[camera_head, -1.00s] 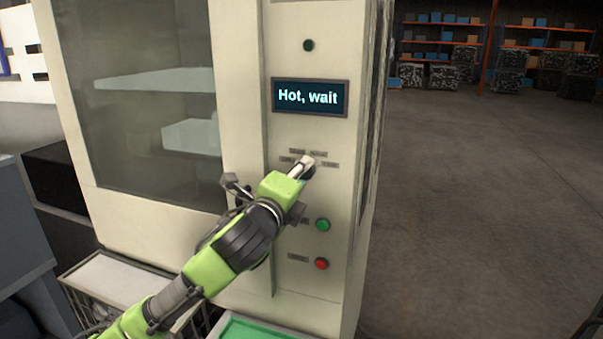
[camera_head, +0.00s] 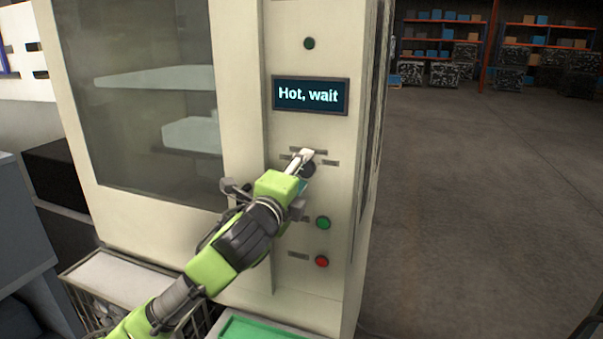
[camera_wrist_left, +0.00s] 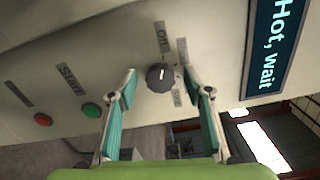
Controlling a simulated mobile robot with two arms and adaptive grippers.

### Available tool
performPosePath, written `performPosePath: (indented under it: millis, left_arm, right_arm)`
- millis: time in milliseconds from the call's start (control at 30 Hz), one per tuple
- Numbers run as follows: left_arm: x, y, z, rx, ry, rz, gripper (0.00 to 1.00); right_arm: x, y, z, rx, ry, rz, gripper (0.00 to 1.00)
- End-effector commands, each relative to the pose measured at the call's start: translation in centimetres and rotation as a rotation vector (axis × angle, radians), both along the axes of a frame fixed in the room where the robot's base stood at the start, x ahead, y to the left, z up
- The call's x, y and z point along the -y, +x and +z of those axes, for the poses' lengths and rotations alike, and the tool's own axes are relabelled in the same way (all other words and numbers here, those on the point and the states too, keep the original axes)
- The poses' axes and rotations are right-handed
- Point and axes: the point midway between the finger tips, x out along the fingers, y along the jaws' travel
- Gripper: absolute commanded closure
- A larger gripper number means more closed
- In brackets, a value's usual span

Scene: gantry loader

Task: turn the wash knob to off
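The wash knob (camera_wrist_left: 160,77) is a dark round knob with a short white mark, on the cream machine panel. In the head view the knob (camera_head: 308,169) is partly hidden by my left gripper (camera_head: 303,160). In the left wrist view my left gripper (camera_wrist_left: 160,76) is open, with one teal-padded finger on each side of the knob and a visible gap on both sides. Small labels surround the knob; one upper label (camera_wrist_left: 167,45) seems to read Off, tilted in this view. My right gripper is not in view.
A display (camera_head: 310,96) above reads "Hot, wait". A green button (camera_head: 323,223) and a red button (camera_head: 321,261) sit below the knob. A dark round light (camera_head: 309,43) is near the top. The machine's window (camera_head: 140,140) is to the left; open floor lies to the right.

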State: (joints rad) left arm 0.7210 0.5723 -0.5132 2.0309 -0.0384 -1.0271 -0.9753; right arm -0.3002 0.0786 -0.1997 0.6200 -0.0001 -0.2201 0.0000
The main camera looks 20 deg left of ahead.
Motion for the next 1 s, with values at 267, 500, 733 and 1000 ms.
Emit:
performPosePath:
  millis: [267,500,733,1000]
  left_arm:
    - [0.0,0.0,0.0,0.0,0.002,-0.001,0.55]
    - [0.0,-2.1,0.0,0.001,0.002,-0.001,0.55]
    - [-0.2,-6.7,-0.1,0.001,0.003,-0.003,0.55]
    - [-0.4,-10.9,-0.1,0.0,0.002,-0.001,0.55]
  right_arm:
    - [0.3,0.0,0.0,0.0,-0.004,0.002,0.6]
    - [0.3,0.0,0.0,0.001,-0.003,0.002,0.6]
    - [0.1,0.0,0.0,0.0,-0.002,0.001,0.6]
    - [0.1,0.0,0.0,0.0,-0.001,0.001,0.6]
